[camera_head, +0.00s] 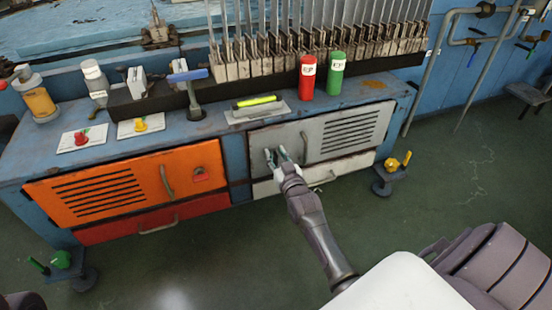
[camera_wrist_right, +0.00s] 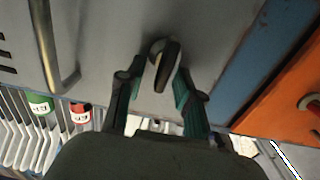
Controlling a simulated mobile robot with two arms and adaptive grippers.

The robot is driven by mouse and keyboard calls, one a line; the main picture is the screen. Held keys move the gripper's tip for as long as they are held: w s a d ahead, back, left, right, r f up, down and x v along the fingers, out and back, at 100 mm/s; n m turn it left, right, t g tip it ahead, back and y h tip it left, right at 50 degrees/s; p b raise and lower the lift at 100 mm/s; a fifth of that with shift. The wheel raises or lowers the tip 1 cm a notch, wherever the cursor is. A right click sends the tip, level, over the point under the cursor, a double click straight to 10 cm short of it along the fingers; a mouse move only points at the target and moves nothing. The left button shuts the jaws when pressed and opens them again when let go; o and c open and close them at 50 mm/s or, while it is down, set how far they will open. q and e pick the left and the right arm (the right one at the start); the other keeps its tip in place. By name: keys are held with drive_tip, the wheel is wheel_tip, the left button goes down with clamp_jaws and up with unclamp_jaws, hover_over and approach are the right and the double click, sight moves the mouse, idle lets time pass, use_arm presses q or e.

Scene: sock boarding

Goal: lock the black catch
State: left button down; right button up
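The black catch (camera_wrist_right: 166,66) is a dark oval knob on a round base, set on the grey door (camera_head: 340,135) near the door's edge. It also shows in the right wrist view against the grey door panel (camera_wrist_right: 210,25). In the head view my gripper covers the catch. My right gripper (camera_head: 279,156) is at the left part of the grey door. In the right wrist view its two green-black fingers (camera_wrist_right: 160,82) are open, one on each side of the catch, with gaps visible.
The grey door's curved metal handle (camera_head: 304,147) stands close to my right gripper. An orange door (camera_head: 130,184) with a red catch (camera_head: 200,174) is to the left. Red (camera_head: 307,77) and green (camera_head: 336,73) bottles stand on the bench above. The floor in front is clear.

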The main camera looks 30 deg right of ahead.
drive_tip(key=shift+r, duration=0.1)
clamp_jaws()
